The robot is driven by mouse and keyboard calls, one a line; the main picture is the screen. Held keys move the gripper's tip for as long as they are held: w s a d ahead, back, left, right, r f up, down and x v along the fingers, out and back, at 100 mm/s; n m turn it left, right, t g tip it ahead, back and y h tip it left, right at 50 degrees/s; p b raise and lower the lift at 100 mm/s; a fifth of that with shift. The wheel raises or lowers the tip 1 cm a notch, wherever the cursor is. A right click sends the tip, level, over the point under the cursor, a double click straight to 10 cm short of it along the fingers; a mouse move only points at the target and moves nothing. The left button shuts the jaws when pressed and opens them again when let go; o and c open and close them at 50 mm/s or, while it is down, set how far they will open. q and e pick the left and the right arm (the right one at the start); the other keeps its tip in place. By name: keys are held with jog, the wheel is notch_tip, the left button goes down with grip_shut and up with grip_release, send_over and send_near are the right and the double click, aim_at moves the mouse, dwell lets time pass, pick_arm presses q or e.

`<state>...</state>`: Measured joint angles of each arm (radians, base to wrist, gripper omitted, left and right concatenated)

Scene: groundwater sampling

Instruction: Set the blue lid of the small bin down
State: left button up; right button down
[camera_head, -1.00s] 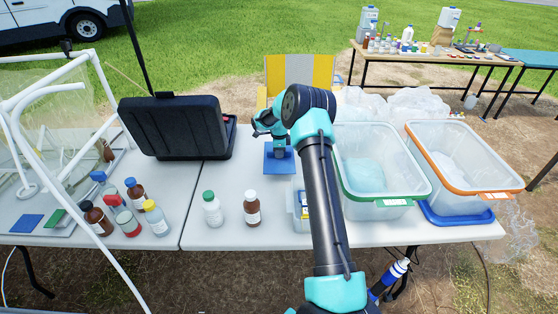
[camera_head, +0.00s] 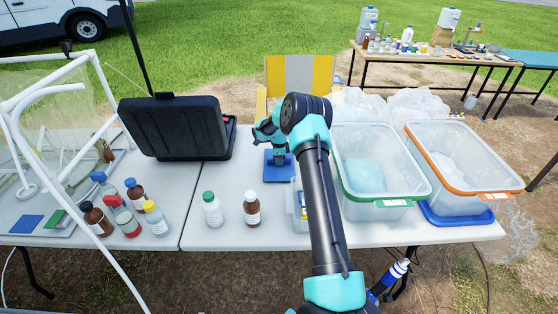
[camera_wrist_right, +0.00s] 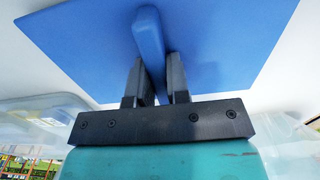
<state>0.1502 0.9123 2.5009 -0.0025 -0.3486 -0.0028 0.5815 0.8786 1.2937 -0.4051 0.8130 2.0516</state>
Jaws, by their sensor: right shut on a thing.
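The blue lid (camera_head: 275,176) is at the back middle of the white table, lying roughly flat below my right gripper (camera_head: 279,157). In the right wrist view the lid (camera_wrist_right: 80,50) is a flat blue plate with an upright blue grip bar (camera_wrist_right: 149,38). My right gripper (camera_wrist_right: 156,85) has its two dark fingers on either side of this bar and is shut on it. I cannot tell whether the lid touches the table. The small bin (camera_head: 298,216) is near the front edge, partly hidden by my right arm. My left gripper is not in view.
A clear bin with a green rim (camera_head: 345,160) and one with an orange rim (camera_head: 470,189) stand to the right. A black case (camera_head: 178,128) and several bottles, including a brown one (camera_head: 251,208), stand left. Table between case and lid is clear.

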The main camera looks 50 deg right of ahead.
jog(key=shift+f, duration=0.15)
jog(key=c, duration=1.1)
grip_release()
notch_tip(320, 180, up, 12)
